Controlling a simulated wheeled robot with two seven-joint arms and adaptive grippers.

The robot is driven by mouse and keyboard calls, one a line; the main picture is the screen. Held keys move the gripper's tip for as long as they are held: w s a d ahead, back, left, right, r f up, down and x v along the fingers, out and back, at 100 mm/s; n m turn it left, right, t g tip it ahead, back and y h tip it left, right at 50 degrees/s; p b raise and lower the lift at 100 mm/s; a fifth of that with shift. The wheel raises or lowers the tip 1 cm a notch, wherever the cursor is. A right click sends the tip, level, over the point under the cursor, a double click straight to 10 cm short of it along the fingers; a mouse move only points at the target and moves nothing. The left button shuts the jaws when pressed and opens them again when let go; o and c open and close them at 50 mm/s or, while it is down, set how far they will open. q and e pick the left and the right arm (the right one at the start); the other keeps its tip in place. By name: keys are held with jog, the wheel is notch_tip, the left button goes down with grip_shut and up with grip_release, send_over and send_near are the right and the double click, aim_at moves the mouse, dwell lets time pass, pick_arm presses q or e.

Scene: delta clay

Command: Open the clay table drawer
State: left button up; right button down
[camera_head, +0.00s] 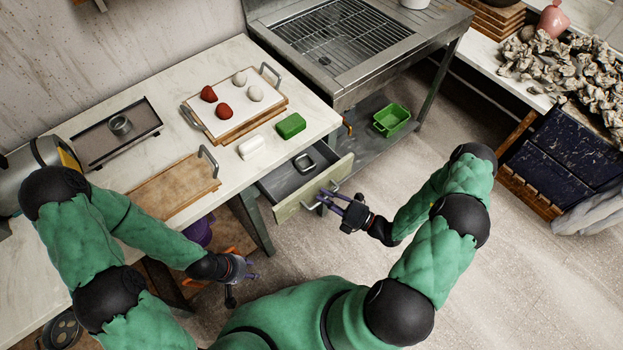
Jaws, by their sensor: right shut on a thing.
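The clay table drawer (301,204) has a pale green front and a grey inside. It stands pulled out from under the right end of the white table, and a small metal piece (303,163) shows inside it. My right gripper (325,200) is shut on the drawer handle (312,205) at the front. The gripper hides part of the handle. My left gripper (248,269) hangs in front of the table, left of the drawer and apart from it. Its fingers are too small to tell open from shut.
On the white table (230,70) stand a tray (233,134) with red and white lumps, a green block (291,125), a white block (251,147) and a wooden board (172,188). A metal sink unit (345,90) adjoins at the right. The floor before the drawer is clear.

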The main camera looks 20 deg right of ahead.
jog(key=s+d, duration=0.4)
jog(key=s, duration=0.7)
jog(key=shift+p, duration=0.45)
jog(key=c, duration=1.1)
grip_release()
jog(key=shift+c, duration=0.2)
jog(key=shift+s+d, duration=0.1)
jog(key=v, duration=1.2)
jog(key=shift+f, duration=0.1)
